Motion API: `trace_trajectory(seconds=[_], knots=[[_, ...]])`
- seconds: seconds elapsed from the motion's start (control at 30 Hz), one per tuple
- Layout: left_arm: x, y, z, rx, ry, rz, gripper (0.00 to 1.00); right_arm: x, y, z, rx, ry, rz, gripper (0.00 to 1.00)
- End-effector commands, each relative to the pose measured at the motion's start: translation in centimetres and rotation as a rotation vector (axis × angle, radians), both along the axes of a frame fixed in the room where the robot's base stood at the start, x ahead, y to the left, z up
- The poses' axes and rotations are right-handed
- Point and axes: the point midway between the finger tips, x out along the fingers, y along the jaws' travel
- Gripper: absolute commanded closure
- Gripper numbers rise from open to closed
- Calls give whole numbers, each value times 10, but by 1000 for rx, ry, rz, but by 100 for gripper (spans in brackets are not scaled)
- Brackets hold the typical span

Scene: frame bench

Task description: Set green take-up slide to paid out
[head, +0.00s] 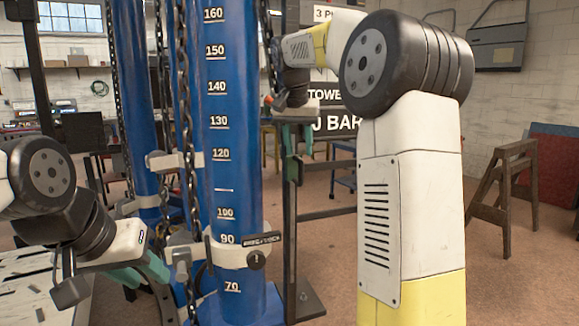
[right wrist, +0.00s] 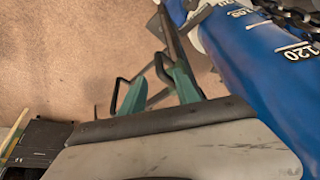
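A dark green block (head: 294,170), which may be the take-up slide, shows on a dark upright post (head: 290,225) right of the blue column. Its markings are too small to read. My right gripper (head: 297,148) points down at the top of this block, its teal fingers apart. In the right wrist view the fingers of my right gripper (right wrist: 150,85) stand apart, with thin black loops and a dark bar (right wrist: 168,35) beyond them. I cannot tell whether they touch anything. My left gripper (head: 143,274) is low at the left, fingers apart, with nothing seen between them.
A blue graduated column (head: 232,180) with a white collar (head: 240,255) stands left of the post. A second blue column (head: 135,100) and chains (head: 185,130) are beside it. A wooden trestle (head: 505,190) is at the right. A pale bench (head: 35,290) is at the lower left.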

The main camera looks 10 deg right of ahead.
Motion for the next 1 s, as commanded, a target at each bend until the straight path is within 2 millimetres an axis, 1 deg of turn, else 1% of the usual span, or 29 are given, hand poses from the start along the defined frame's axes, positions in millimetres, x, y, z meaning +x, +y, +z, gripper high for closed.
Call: trace_trajectory(seconds=[0.13,0.3,0.4,0.5,0.63,0.87,0.9,0.97,1.0], knots=[[0,0,0,0,0,0,64,4,-3,-14,-1,3,-18,62],[0,0,0,0,0,0,64,14,-8,-41,-1,4,-17,62],[0,0,0,0,0,0,64,19,-10,-54,0,2,-16,62],[0,0,0,0,0,0,64,23,-12,-63,0,1,-15,62],[0,0,0,0,0,0,64,26,-13,-70,0,0,-15,62],[0,0,0,0,0,0,64,26,-13,-70,0,-1,-15,62],[0,0,0,0,0,0,64,26,-13,-70,0,-1,-15,66],[0,0,0,0,0,0,64,26,-13,-70,1,0,-15,78],[0,0,0,0,0,0,64,26,-13,-70,0,-1,-14,86]])
